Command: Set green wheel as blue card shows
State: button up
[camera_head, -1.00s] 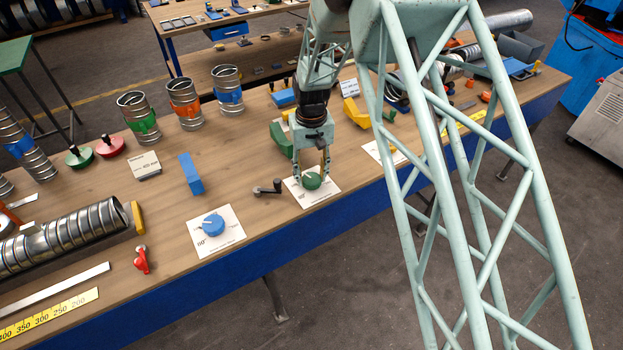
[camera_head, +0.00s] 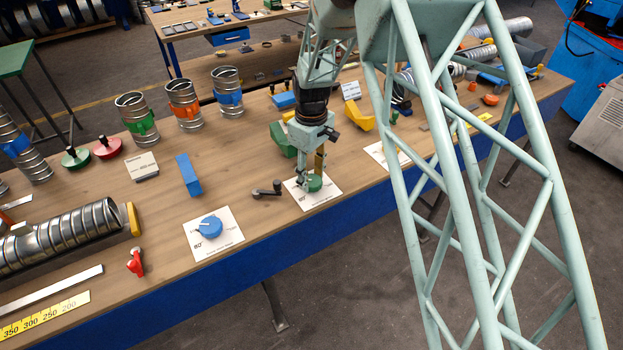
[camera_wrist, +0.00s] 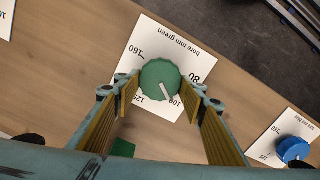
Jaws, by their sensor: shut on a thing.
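The green wheel (camera_head: 316,183) sits on a white card (camera_head: 325,196) near the table's front edge. My gripper (camera_head: 312,179) points down with its fingers shut around the wheel. In the wrist view the green wheel (camera_wrist: 160,84) lies between my fingers, and its white pointer is directed at the 100 mark. That card (camera_wrist: 150,42) reads "bore mm green", with 160, 80, 100 and 125 around the wheel. A blue wheel (camera_head: 211,226) with a white pointer stands on its own white card (camera_head: 226,246) to the left; it also shows in the wrist view (camera_wrist: 292,149), cut off at the edge.
A dark crank handle (camera_head: 267,189) lies just left of the green wheel's card. A green block (camera_head: 281,140) and a yellow block (camera_head: 359,115) stand behind. A blue block (camera_head: 188,175), a small sign (camera_head: 142,164) and a red handle (camera_head: 135,263) are further left.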

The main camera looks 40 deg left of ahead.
aim_at(311, 180)
jog(key=shift+n, duration=0.3)
jog(key=o, duration=0.8)
jog(key=shift+o, duration=0.2)
jog(key=shift+r, duration=0.1)
notch_tip(311, 180, up, 12)
dwell(0.6)
dwell(0.3)
